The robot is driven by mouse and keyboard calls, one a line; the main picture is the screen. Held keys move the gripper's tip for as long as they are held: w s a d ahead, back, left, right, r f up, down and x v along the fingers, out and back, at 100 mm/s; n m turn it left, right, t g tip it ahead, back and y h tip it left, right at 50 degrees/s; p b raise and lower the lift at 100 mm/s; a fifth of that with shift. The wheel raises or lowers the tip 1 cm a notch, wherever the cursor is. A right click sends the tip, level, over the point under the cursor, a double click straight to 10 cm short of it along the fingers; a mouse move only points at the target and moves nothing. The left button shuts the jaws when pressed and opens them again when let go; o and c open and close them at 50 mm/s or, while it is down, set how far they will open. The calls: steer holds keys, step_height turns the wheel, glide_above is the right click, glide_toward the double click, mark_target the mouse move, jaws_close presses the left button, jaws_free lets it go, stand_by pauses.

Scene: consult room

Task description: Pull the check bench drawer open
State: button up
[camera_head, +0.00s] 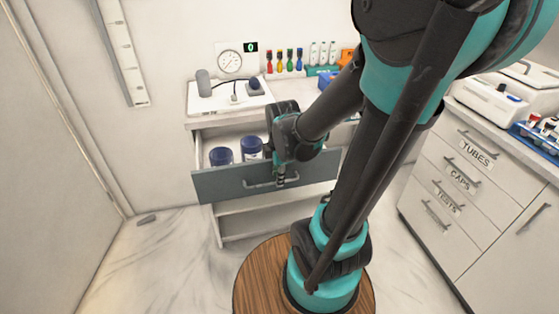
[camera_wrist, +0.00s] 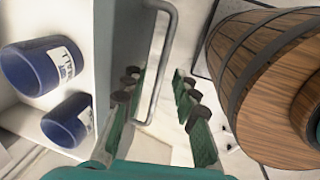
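The check bench drawer, with a grey-blue front (camera_head: 225,186), stands out from the white bench, and its inside shows. Its metal bar handle (camera_head: 258,184) is on the front; it also shows in the wrist view (camera_wrist: 168,50). My gripper (camera_head: 281,178) is at the right part of the handle. In the wrist view, my gripper's (camera_wrist: 158,95) green fingers with dark pads are spread apart, one on each side of the handle's line, with visible gaps. Whether a pad touches the bar is unclear.
Two blue jars (camera_head: 221,156) (camera_head: 251,147) stand in the drawer. A gauge (camera_head: 229,62) is on the wall above the bench. A cabinet with labelled drawers (camera_head: 467,177) stands at right. My round wooden base is close to the drawer. Floor at left is mostly clear.

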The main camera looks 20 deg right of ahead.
step_height(320, 180, up, 11)
steer(key=s, duration=0.2)
steer(key=shift+f, duration=0.2)
stand_by(0.6)
step_height(320, 180, down, 12)
steer(key=s+d+m+t, duration=0.2)
steer(key=m, duration=1.6)
steer(key=shift+s+d+r, duration=0.15)
steer(key=shift+s, duration=0.2)
